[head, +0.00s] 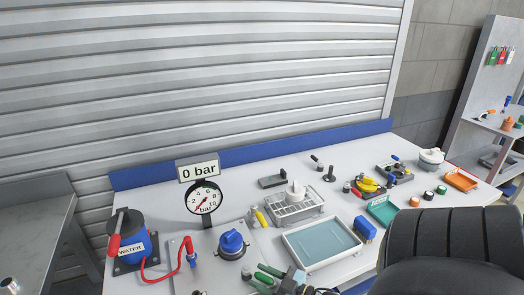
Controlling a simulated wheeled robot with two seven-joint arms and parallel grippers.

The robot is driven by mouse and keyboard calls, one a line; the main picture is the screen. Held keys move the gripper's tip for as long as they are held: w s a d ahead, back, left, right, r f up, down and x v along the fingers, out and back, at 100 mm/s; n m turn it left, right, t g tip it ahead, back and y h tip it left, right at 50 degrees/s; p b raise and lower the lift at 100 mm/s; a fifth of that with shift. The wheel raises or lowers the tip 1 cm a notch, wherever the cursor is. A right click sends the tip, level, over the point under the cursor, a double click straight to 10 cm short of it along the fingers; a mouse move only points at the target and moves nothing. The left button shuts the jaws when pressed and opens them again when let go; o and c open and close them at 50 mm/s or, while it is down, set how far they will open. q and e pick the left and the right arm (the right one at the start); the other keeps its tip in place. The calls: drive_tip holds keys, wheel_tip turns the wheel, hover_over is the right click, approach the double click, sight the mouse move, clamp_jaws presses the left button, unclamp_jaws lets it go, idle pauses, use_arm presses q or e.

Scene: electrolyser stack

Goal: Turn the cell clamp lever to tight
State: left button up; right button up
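No part is labelled as the cell clamp lever, so I cannot tell for sure which one it is. A short lever with a yellow grip (260,217) stands beside the white rack. A blue knob (232,242) sits on the grey plate in front of the gauge. A yellow and black fixture (368,186) with small coloured handles stands further right. My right gripper (292,281) seems to be at the bottom edge, mostly cut off; its finger state is unclear. Green-handled parts (265,276) lie close to its left. My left gripper is not in view.
A gauge (206,198) under a "0 bar" sign stands behind the plate. A blue water pump (132,246) with a red hose is at left. A tray (320,243) and white rack (292,205) fill the middle. My black arm covers the lower right.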

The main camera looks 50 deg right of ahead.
drive_tip(key=shift+o, duration=0.2)
drive_tip(key=s+d+b, duration=0.1)
drive_tip(key=s, duration=1.2)
drive_tip(key=shift+d, duration=0.4)
